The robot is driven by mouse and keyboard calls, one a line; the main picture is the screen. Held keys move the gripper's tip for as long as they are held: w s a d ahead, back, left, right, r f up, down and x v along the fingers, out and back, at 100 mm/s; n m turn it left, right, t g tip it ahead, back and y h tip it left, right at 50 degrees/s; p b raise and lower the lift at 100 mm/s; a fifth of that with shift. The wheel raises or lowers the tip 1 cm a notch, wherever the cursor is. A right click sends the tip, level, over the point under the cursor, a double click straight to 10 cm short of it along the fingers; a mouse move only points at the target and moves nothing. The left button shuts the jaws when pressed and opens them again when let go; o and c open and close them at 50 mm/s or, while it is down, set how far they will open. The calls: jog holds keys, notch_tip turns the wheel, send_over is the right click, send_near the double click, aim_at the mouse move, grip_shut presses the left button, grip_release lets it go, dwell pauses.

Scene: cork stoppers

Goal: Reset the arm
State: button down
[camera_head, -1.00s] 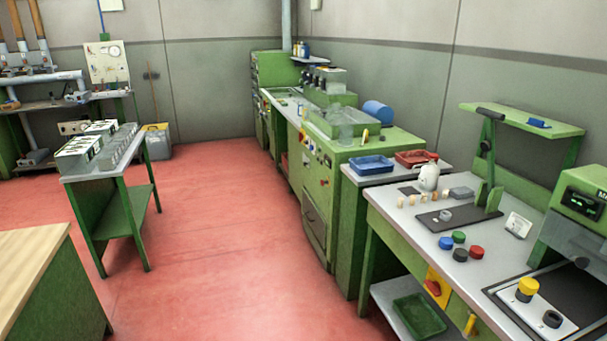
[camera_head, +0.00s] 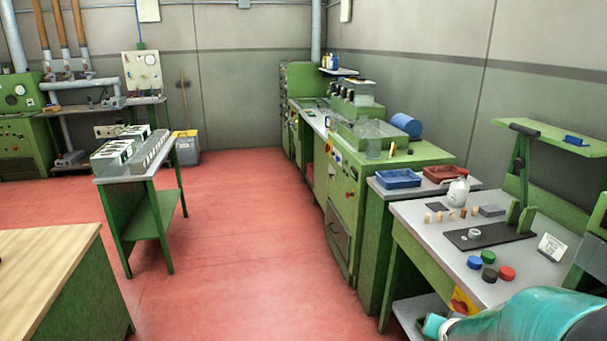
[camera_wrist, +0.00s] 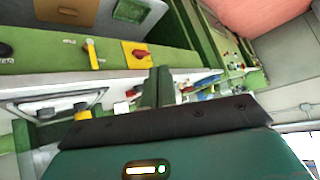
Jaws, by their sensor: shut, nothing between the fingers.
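My arm (camera_head: 530,318) shows as a teal and dark link at the bottom right of the head view, low in front of the right workbench. My gripper (camera_wrist: 160,86) is at the middle of the wrist view, above the dark bar and green housing of my wrist. Its fingers are together with nothing between them. It points along the front of the workbench, apart from the things there. In the head view the fingers cannot be made out.
The workbench (camera_head: 412,212) bears several cork stoppers (camera_head: 451,214), a white jug (camera_head: 457,191), coloured caps (camera_head: 489,273) and a black mat (camera_head: 500,236). In the wrist view a yellow handle (camera_wrist: 92,54) and yellow switch plate (camera_wrist: 137,55) are close. The red floor (camera_head: 255,240) is clear.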

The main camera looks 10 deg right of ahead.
jog(key=s+a+r+n+g+y, duration=0.1)
jog(key=s+a+r+n+y, duration=0.1)
jog(key=s+a+r, duration=0.5)
jog(key=s+a+r+n+g+y, duration=0.1)
jog(key=s+a+r+n, duration=0.4)
jog(key=a, duration=0.9)
notch_tip(320, 180, up, 3)
jog(key=s, duration=0.2)
jog(key=shift+s+a+r+n+g+y, duration=0.15)
jog(key=shift+s+a+n+g+y, duration=0.15)
jog(key=shift+g+y, duration=0.1)
jog(key=shift+d, duration=0.2)
